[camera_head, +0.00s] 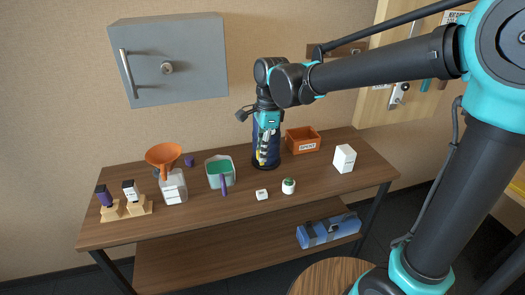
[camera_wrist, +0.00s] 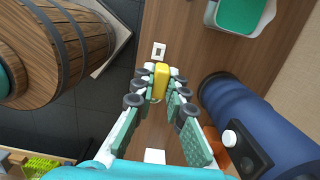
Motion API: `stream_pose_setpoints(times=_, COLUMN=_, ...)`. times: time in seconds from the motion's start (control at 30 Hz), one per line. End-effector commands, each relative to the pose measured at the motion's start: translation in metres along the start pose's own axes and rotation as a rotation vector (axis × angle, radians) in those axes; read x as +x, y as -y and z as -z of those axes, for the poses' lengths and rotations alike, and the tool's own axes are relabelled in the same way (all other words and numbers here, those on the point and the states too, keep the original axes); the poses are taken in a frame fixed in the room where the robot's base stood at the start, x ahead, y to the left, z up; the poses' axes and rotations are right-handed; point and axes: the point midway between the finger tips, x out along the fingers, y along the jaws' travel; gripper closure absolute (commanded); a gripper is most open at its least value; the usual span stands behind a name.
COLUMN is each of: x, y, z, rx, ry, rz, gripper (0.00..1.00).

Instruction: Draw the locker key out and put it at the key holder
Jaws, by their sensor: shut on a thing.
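My gripper (camera_wrist: 161,85) is shut on a yellow piece, which I take for the head of the locker key (camera_wrist: 161,80). In the head view my gripper (camera_head: 262,158) hangs low over the workbench, in front of a dark blue cylinder. The key's shaft is hidden. A small white block with a dark slot (camera_head: 262,194) lies near the bench's front edge; it also shows in the wrist view (camera_wrist: 158,50), just beyond the fingertips. It may be the key holder. The grey wall locker (camera_head: 195,85) is closed, and its round lock (camera_head: 166,68) shows no key clearly.
The dark blue cylinder (camera_wrist: 255,125) stands close beside the gripper. A green-lined container (camera_head: 210,176), a potted plant (camera_head: 289,186), an orange bin (camera_head: 302,147) and a white box (camera_head: 344,158) stand around. A round wooden barrel (camera_wrist: 65,45) is in front of the bench.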

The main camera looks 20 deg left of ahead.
Motion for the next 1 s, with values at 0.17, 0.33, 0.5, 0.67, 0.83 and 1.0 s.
stream_pose_setpoints(times=0.17, x=0.015, y=0.0, z=0.002, rx=0.0, ry=0.0, rz=0.0, gripper=1.0)
stream_pose_setpoints(times=0.33, x=0.03, y=0.001, z=0.003, rx=-0.001, ry=-0.001, rz=0.0, gripper=1.0)
stream_pose_setpoints(times=0.5, x=0.045, y=0.001, z=0.005, rx=-0.001, ry=-0.001, rz=0.0, gripper=1.0)
stream_pose_setpoints(times=0.67, x=0.059, y=0.0, z=0.007, rx=-0.001, ry=-0.001, rz=0.0, gripper=1.0)
stream_pose_setpoints(times=0.83, x=0.075, y=0.001, z=0.008, rx=-0.001, ry=-0.001, rz=0.0, gripper=1.0)
stream_pose_setpoints(times=1.0, x=0.09, y=0.001, z=0.01, rx=-0.001, ry=-0.001, rz=0.0, gripper=1.0)
